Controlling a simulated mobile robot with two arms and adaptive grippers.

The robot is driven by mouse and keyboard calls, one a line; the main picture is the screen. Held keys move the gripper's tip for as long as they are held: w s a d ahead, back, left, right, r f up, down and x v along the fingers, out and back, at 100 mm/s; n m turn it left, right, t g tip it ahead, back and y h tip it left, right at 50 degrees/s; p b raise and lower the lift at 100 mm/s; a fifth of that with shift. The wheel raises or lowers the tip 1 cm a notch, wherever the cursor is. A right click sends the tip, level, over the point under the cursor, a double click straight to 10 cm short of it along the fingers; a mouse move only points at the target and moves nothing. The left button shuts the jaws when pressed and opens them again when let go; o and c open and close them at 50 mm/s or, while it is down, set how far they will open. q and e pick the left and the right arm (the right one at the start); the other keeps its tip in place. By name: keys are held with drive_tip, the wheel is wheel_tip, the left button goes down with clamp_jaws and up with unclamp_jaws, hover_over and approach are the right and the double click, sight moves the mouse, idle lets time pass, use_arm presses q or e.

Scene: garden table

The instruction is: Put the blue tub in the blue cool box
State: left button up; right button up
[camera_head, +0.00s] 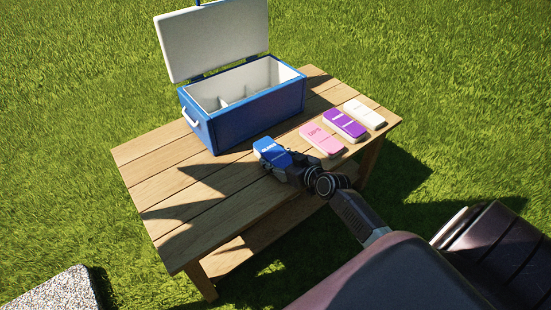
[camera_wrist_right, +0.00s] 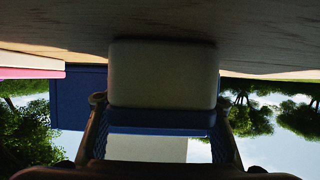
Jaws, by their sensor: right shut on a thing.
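The blue tub (camera_head: 270,151) is a small flat box with white lettering, at the table's near side in front of the cool box. My right gripper (camera_head: 287,167) is shut on its near end. In the wrist view the tub (camera_wrist_right: 162,75) fills the space between the fingers (camera_wrist_right: 160,110), close to the table top; I cannot tell whether it touches. The blue cool box (camera_head: 258,110) stands at the back of the table, lid (camera_head: 213,40) open, its white inside split by dividers. My left gripper is not in view.
A pink tub (camera_head: 321,141), a purple tub (camera_head: 344,125) and a white tub (camera_head: 364,114) lie in a row to the right on the wooden table (camera_head: 165,190). The table's left part is clear. A speckled block (camera_head: 52,291) is at lower left on the grass.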

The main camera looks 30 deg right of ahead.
drive_tip(key=shift+r, duration=0.1)
drive_tip(key=o, duration=1.5)
drive_tip(key=shift+f, duration=0.2)
drive_tip(key=shift+c, duration=0.2)
